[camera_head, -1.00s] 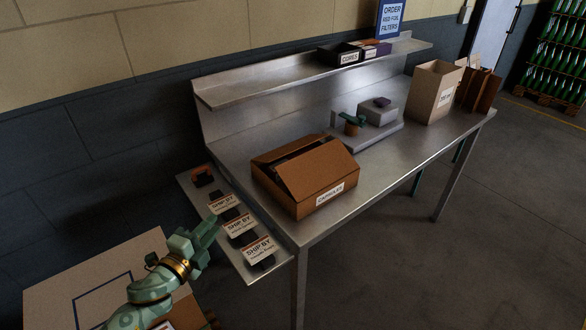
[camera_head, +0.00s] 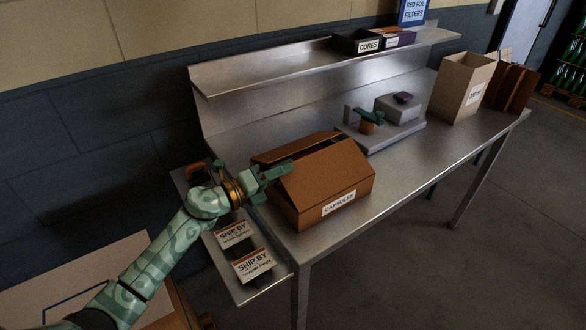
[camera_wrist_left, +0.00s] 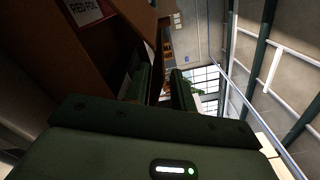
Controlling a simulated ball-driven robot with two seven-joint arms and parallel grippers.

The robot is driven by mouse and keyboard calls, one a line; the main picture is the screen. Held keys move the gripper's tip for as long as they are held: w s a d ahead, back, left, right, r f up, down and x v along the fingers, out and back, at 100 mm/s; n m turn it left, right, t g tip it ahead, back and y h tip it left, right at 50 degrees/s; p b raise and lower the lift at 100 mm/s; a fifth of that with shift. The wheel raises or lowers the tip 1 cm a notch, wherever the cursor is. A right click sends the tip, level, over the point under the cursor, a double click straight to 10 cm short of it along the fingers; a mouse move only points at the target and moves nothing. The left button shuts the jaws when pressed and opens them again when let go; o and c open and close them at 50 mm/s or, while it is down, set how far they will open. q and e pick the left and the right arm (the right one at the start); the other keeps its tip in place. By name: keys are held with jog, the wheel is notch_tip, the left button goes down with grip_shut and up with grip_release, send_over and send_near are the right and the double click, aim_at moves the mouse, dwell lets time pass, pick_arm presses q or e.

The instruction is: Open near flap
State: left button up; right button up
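The brown cardboard box (camera_head: 300,212) labelled CAPSULES stands on the steel bench. Its near flap (camera_head: 330,172) slopes up over the opening, leaving a dark gap behind it. My left gripper (camera_head: 277,172) is at the box's left end, beside the flap's left edge. In the left wrist view the two green fingers (camera_wrist_left: 162,88) stand apart, so it is open. Brown cardboard (camera_wrist_left: 142,25) comes close to the left finger; I cannot tell whether it touches. A RED FOIL label (camera_wrist_left: 86,10) shows inside the box. My right gripper is not in view.
A grey device (camera_head: 383,130) stands right of the box, with a tall open carton (camera_head: 462,88) beyond. SHIP BY cards (camera_head: 253,266) lie on the side shelf below my left arm. The bench front is clear.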

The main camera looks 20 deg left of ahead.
pick_arm(q)
jog(key=shift+x, duration=1.85)
jog(key=shift+c, duration=0.4)
grip_shut()
